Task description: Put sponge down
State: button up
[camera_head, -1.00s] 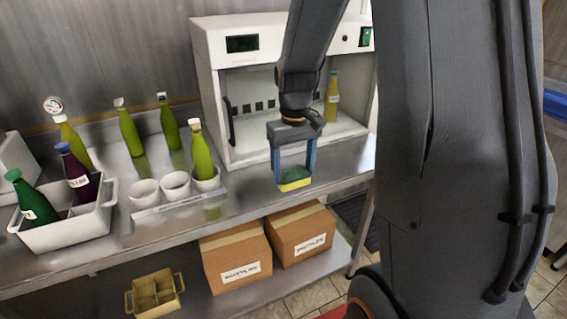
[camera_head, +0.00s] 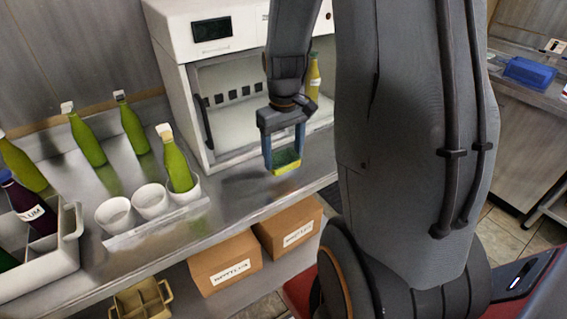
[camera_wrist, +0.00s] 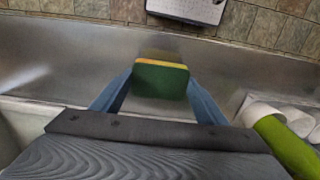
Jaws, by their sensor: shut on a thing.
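The sponge (camera_head: 286,164), green with a yellow layer, is between the two blue fingers of my gripper (camera_head: 284,156). My gripper is shut on it and points down over the steel counter (camera_head: 240,192), in front of the white cabinet. In the wrist view the sponge (camera_wrist: 160,79) shows with its green face toward the camera and a yellow edge at the top, with a blue finger on each side. It appears to be held above the counter; the exact gap cannot be told.
The white cabinet (camera_head: 178,28) stands behind my gripper, with a yellow-green bottle (camera_head: 313,78) inside. White cups (camera_head: 151,200), one holding a green bottle (camera_head: 177,160), stand to the left. Boxes (camera_head: 225,262) lie on the shelf below. Counter around the gripper is bare.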

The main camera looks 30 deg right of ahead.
aim_at(284, 158)
jog(key=shift+f+p, duration=0.4)
jog(key=shift+f, duration=1.6)
jog(key=shift+f, duration=0.15)
jog(key=o, duration=1.1)
